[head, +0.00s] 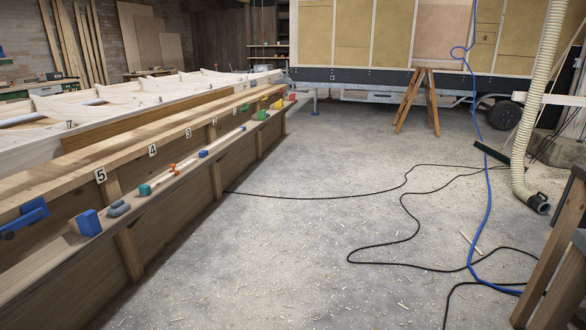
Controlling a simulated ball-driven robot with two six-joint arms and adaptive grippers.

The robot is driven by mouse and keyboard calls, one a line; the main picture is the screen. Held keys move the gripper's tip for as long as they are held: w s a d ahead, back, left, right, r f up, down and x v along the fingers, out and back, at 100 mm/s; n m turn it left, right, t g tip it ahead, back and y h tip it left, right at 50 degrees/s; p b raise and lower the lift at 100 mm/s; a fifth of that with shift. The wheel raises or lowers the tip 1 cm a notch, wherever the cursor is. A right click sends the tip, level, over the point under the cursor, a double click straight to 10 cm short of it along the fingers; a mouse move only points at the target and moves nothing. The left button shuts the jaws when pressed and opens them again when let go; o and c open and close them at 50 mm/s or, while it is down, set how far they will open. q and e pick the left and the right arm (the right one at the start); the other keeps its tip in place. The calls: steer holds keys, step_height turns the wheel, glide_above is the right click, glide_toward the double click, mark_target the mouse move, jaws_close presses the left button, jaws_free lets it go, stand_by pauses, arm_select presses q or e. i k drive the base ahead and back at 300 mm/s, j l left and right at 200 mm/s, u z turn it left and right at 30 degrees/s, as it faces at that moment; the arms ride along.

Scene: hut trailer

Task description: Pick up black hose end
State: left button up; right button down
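The black hose end (539,203) is a short dark cuff with a round opening, lying on the floor at the right. It is fitted to the lower end of a cream corrugated hose (526,120), which hangs down from the top right and bends along the floor. The cuff's opening points toward the lower right. Neither of my grippers shows in the head view.
A blue hose (487,210) and black cables (405,212) snake over the sawdust-strewn floor. A long timber bench (190,135) with numbered spots and small tools runs along the left. A wooden sawhorse (416,100) stands by the trailer (370,75). Wooden legs (553,250) stand at lower right.

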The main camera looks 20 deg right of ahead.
mark_target(536, 201)
steer(key=i+l+z, duration=0.25)
steer(key=i+z, duration=0.15)
steer(key=i, duration=0.3)
steer(key=i+z, duration=0.35)
steer(key=i, duration=0.4)
steer(key=i+j+z, duration=0.15)
steer(key=i+z, duration=0.25)
steer(key=i, duration=0.35)
steer(key=i+l+z, duration=0.1)
steer(key=i+z, duration=0.15)
steer(key=i, duration=0.35)
steer(key=i+z, duration=0.2)
steer(key=i, duration=0.4)
steer(key=i+j+z, duration=0.1)
steer(key=i+z, duration=0.15)
steer(key=i, duration=0.4)
steer(key=i+j+z, duration=0.2)
steer(key=i, duration=0.4)
steer(key=i+j+z, duration=0.3)
steer(key=i+z, duration=0.2)
steer(key=i, duration=0.15)
steer(key=i+j+z, duration=0.45)
steer(key=i+j, duration=0.1)
steer(key=i, duration=0.05)
